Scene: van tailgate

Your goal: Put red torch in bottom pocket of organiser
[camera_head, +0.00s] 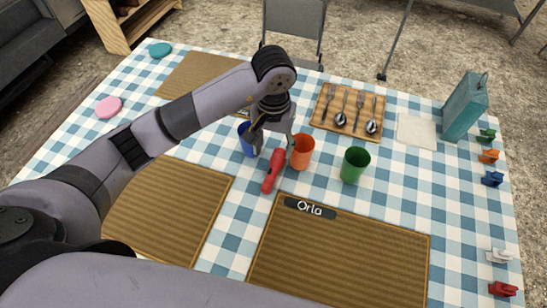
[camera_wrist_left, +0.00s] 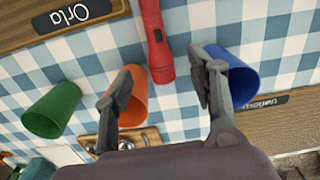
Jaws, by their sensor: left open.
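The red torch (camera_head: 272,172) lies on the checked cloth between the blue cup and the orange cup. In the left wrist view the torch (camera_wrist_left: 157,42) points up the picture, with one end near the gap between my fingers. My left gripper (camera_head: 271,140) is open and empty, above the torch's far end. In the left wrist view its two fingers (camera_wrist_left: 160,85) stand apart, one in front of the orange cup and one in front of the blue cup; contact cannot be told. No organiser with pockets can be made out. My right gripper is not in view.
The blue cup (camera_head: 247,140), orange cup (camera_head: 302,152) and green cup (camera_head: 355,165) stand close by. A placemat labelled Orla (camera_head: 340,255) lies in front. A cutlery board (camera_head: 349,110) lies behind. A teal box (camera_head: 465,106) and several coloured clips line the right edge.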

